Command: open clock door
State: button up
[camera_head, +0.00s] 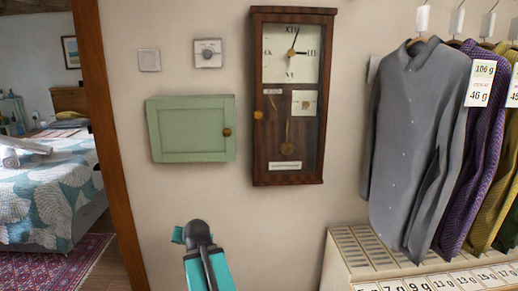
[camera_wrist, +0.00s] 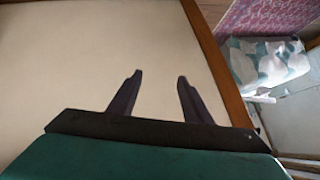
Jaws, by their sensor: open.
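A dark wooden wall clock (camera_head: 290,97) hangs on the pale wall in the head view. Its tall glazed door shows a white dial (camera_head: 291,54) at the top and a pendulum (camera_head: 288,133) below. A small round brass knob (camera_head: 258,115) sits on the left side of the door, which looks shut. My arm rises at the bottom of the head view, below and left of the clock. In the wrist view my gripper (camera_wrist: 160,78) is open and empty, with its two dark fingers apart in front of bare wall. The clock does not show there.
A green cabinet (camera_head: 188,130) with a brass knob hangs left of the clock. A dial switch (camera_head: 208,53) and a plain switch (camera_head: 149,60) are above it. Shirts (camera_head: 405,140) hang at the right above a slatted unit (camera_head: 350,253). A wooden post (camera_head: 112,130) and a bed are at left.

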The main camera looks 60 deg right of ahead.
jog(key=s+d+r+m+t+h, duration=0.3)
jog(key=d+r, duration=0.5)
jog(key=r, duration=0.6)
jog(key=s+d+r+m+h, duration=0.1)
jog(key=s+d+r+h, duration=0.1)
jog(key=s+r, duration=0.4)
jog(key=s+d+r+m+h, duration=0.1)
jog(key=s+d+r, duration=0.3)
jog(key=r, duration=0.9)
jog(key=s+d+r+m+h, duration=0.2)
jog(key=s+d+r+h, duration=0.1)
jog(key=s+r, duration=0.4)
notch_tip(320, 180, up, 4)
jog(key=shift+s+f+h, duration=0.2)
jog(key=shift+s+h, duration=0.15)
jog(key=shift+h, duration=0.05)
jog(key=shift+w+d+p, duration=0.15)
jog(key=shift+d+p, duration=0.05)
jog(key=shift+p, duration=0.25)
jog(key=p+x, duration=0.4)
jog(key=p, duration=0.4)
jog(key=shift+d, duration=0.15)
jog(key=shift+w+d+p, duration=0.3)
jog(key=shift+d+p, duration=0.05)
jog(key=shift+p, duration=0.8)
